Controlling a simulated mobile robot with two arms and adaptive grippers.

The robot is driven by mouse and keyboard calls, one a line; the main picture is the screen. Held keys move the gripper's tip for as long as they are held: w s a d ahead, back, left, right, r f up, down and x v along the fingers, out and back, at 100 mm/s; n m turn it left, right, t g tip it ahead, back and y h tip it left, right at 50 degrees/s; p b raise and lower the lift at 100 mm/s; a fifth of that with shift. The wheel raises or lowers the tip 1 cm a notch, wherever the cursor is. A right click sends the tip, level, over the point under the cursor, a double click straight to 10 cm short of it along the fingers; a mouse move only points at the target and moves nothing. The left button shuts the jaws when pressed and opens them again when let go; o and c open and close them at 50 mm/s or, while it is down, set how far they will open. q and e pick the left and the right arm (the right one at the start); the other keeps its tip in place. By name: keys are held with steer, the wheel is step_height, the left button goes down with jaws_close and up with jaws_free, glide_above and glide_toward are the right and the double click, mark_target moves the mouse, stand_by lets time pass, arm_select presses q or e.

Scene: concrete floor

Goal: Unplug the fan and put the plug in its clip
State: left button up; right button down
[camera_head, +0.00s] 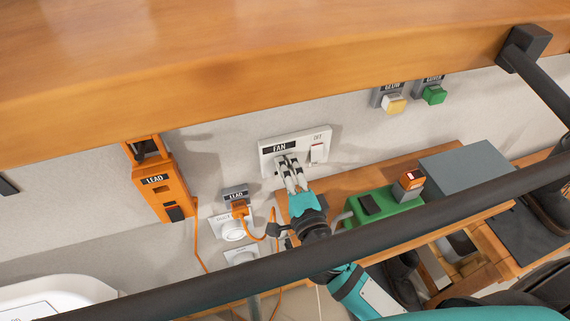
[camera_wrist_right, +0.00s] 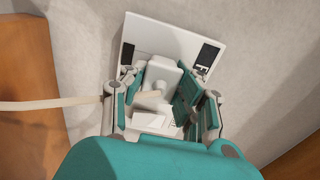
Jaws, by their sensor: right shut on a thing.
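The white socket plate labelled FAN (camera_head: 318,136) is on the grey wall below the wooden shelf. My right gripper (camera_head: 288,168) reaches up to its left half, fingers at the plate. In the right wrist view my gripper (camera_wrist_right: 162,105) is shut on the white fan plug (camera_wrist_right: 160,78), which sits against the socket plate (camera_wrist_right: 172,36). I cannot tell whether its pins are fully in. A pale cable (camera_wrist_right: 50,104) runs to the left from the gripper. No clip marked for the fan can be made out. My left gripper is out of view.
An orange LEAD box (camera_head: 160,190) hangs left. An orange plug (camera_head: 239,211) with its cable is close to my right wrist. A green box (camera_head: 385,208) stands right on a wooden surface. Yellow (camera_head: 395,104) and green (camera_head: 434,95) plugs are upper right. A dark bar (camera_head: 420,212) crosses the view.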

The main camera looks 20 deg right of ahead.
steer(key=shift+s, duration=0.75)
steer(key=shift+s, duration=1.2)
